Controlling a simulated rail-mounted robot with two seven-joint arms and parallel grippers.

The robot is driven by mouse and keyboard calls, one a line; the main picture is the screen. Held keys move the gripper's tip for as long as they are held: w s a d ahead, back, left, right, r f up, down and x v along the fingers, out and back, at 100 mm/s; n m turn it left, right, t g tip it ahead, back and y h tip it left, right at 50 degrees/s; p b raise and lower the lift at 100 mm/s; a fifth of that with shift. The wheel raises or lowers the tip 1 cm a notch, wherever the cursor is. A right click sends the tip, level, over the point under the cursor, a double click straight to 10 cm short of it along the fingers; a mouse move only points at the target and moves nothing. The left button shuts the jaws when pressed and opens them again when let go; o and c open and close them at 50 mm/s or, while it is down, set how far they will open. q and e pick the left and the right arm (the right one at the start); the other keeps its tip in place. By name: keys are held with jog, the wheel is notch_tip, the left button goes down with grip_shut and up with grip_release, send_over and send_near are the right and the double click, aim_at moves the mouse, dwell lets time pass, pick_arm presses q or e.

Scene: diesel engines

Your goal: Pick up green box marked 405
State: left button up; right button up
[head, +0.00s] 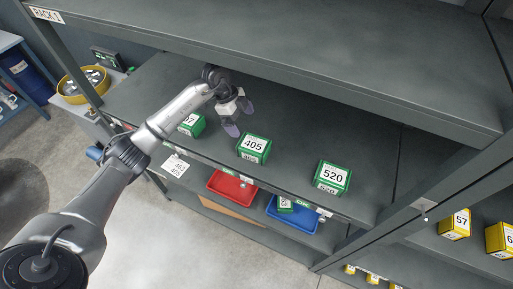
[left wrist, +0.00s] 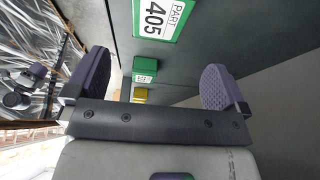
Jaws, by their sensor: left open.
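The green box marked 405 (head: 254,149) stands on the middle shelf near its front edge, between two other green boxes. It also shows at the top of the left wrist view (left wrist: 160,14), cut off by the frame, with its label turned sideways. My left gripper (head: 240,118) is open and empty, above the shelf and just to the left of and behind the 405 box. In the left wrist view its two purple fingertips (left wrist: 152,88) stand wide apart, with the 405 box beyond them. My right gripper is not in view.
A green box marked 520 (head: 332,177) stands to the right. Another green box (head: 192,124) is partly hidden by my left arm. An upper shelf (head: 300,60) overhangs. Red (head: 231,187) and blue (head: 292,216) trays sit on the lower shelf. Yellow boxes (head: 455,224) are at right.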

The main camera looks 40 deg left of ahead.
aim_at(254, 143)
pick_arm(q)
jog(key=p+x, duration=0.1)
jog(key=x, duration=0.7)
jog(key=shift+s, duration=0.1)
jog(key=p+x, duration=0.2)
jog(key=x, duration=0.2)
jog(key=shift+d+f, duration=0.2)
jog(key=shift+d, duration=0.1)
jog(key=shift+d+f, duration=0.1)
jog(key=shift+f, duration=0.35)
jog(key=shift+f, duration=0.2)
jog(key=c, duration=1)
